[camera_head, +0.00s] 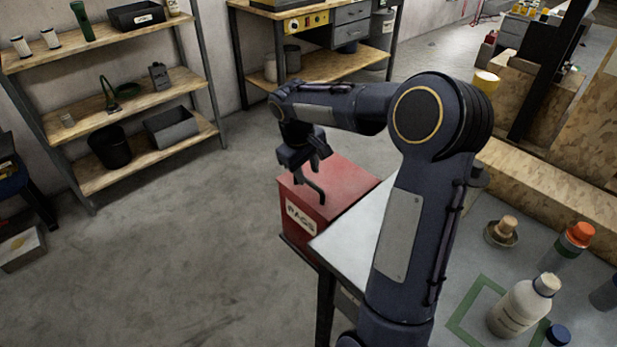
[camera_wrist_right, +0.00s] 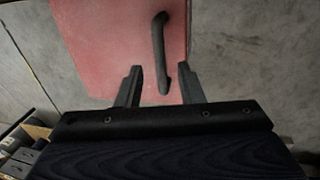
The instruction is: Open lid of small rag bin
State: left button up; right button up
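The small rag bin (camera_head: 302,211) is a red box with a pale "RAGS" label, standing at the left end of the worktable. Its flat red lid (camera_head: 345,178) is down. A dark bar handle (camera_wrist_right: 159,42) rises from the lid and also shows in the head view (camera_head: 315,187). My right gripper (camera_head: 307,163) is above the lid at the handle. In the wrist view, my right gripper's (camera_wrist_right: 160,68) two fingers are apart, with the near part of the handle between them in the picture. Contact cannot be told. My left gripper is not in view.
The worktable (camera_head: 350,240) carries a white bottle (camera_head: 520,308), an orange-capped bottle (camera_head: 568,247) and a small dish (camera_head: 501,233) at right. A wooden shelf unit (camera_head: 125,110) stands at back left. The concrete floor (camera_head: 190,240) left of the bin is clear.

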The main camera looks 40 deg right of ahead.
jog(key=shift+d+f, duration=0.25)
jog(key=shift+f, duration=1.05)
grip_shut()
